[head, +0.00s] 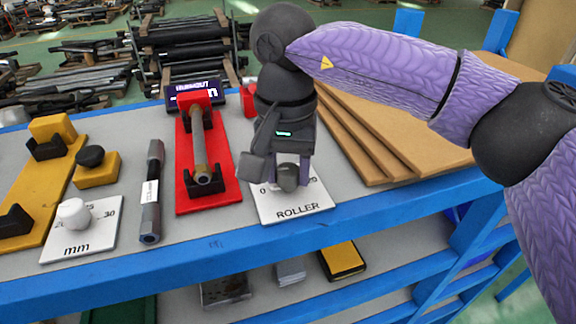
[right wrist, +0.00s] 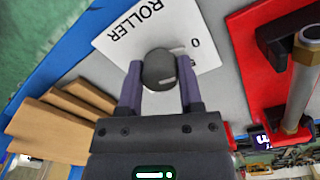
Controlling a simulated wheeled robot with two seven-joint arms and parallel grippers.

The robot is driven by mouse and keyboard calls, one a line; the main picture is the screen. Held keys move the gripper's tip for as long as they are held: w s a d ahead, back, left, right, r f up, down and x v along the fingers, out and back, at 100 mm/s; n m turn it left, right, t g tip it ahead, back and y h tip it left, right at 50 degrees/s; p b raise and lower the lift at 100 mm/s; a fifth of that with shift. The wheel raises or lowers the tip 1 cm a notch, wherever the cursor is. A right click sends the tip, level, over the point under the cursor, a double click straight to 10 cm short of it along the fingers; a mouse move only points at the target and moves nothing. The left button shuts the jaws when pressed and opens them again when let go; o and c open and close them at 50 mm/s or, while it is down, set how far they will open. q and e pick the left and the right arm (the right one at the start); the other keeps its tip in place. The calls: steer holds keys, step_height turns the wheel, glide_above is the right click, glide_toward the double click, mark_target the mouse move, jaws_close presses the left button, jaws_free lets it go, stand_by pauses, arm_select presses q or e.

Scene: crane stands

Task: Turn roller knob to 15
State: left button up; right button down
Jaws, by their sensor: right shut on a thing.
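The roller knob (head: 288,178) is a dark grey round knob on a white plate (head: 300,207) lettered ROLLER, near the table's front edge. My right gripper (head: 290,174) reaches down over it with a finger on each side. In the right wrist view, the two purple fingers (right wrist: 160,78) are shut on the dark knob (right wrist: 159,70). A 0 shows on the plate (right wrist: 195,25) beside the knob; the other dial marks are mostly hidden by the knob and gripper. The knob's exact setting cannot be read. My left gripper is out of view.
A red stand (head: 222,187) holding a metal roller stands left of the plate. Further left are a dark bar (head: 151,190), a white mm dial plate (head: 100,232) and yellow stands (head: 40,195). Brown boards (head: 395,130) lie at the right. Blue rails (head: 230,240) edge the table.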

steer(key=shift+m, duration=0.3)
steer(key=m, duration=0.4)
steer(key=shift+m+b, duration=0.4)
steer(key=m, duration=0.6)
steer(key=shift+w+b, duration=0.1)
steer(key=shift+b, duration=0.3)
steer(key=m+b, duration=0.1)
steer(key=m, duration=0.5)
steer(key=shift+m, duration=0.4)
steer(key=m+b, duration=0.1)
steer(key=m, duration=0.4)
steer(key=shift+r, duration=0.1)
steer(key=shift+m, duration=0.4)
steer(key=shift+c, duration=1.2)
jaws_free()
